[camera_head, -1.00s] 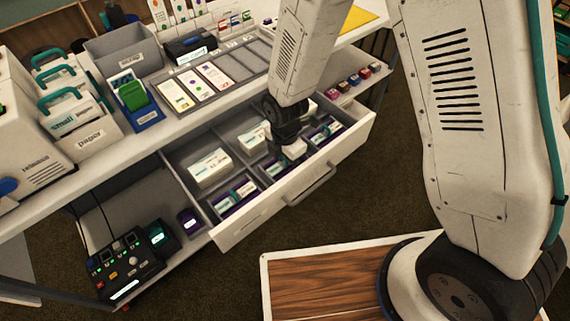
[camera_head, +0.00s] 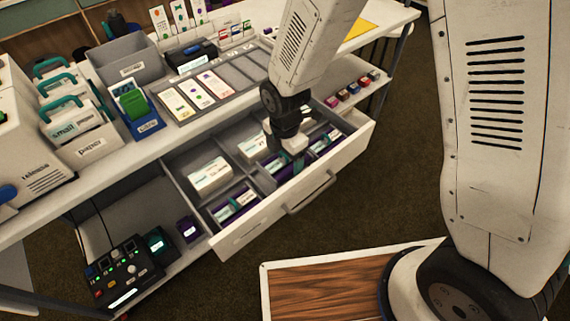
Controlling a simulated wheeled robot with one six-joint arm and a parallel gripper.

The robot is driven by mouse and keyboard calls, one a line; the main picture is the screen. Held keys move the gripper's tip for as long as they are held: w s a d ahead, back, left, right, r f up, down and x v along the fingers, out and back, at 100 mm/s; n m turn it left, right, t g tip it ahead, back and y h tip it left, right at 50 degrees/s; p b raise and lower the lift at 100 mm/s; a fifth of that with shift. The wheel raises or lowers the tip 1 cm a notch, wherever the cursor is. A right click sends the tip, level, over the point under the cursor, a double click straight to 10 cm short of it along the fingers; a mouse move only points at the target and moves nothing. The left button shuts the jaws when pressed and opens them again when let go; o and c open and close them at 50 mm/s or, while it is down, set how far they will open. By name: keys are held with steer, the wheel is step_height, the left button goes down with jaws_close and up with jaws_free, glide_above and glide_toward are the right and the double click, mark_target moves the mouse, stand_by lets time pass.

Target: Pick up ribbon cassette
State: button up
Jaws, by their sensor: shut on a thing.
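The open drawer (camera_head: 262,232) holds purple-and-teal cassettes with pale labels in its front compartments; these appear to be the ribbon cassettes. One group (camera_head: 234,206) lies at the left and another (camera_head: 324,144) at the right. My gripper (camera_head: 291,152) points down over the front middle compartment, between these groups. It is shut on what looks like a ribbon cassette (camera_head: 277,165), dark teal and purple. The fingers and wrist hide much of it, and I cannot tell whether it is clear of the drawer floor.
White boxes (camera_head: 210,175) fill the drawer's rear compartments. Drawer walls and dividers stand close around my gripper. Above is a worktop with cards (camera_head: 197,90), a grey bin (camera_head: 124,64) and teal-handled cases (camera_head: 70,118). A control box (camera_head: 124,277) sits on the lower shelf. Open floor lies right.

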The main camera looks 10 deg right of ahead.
step_height(320, 180, up, 13)
steer(key=shift+f, duration=0.15)
stand_by(0.4)
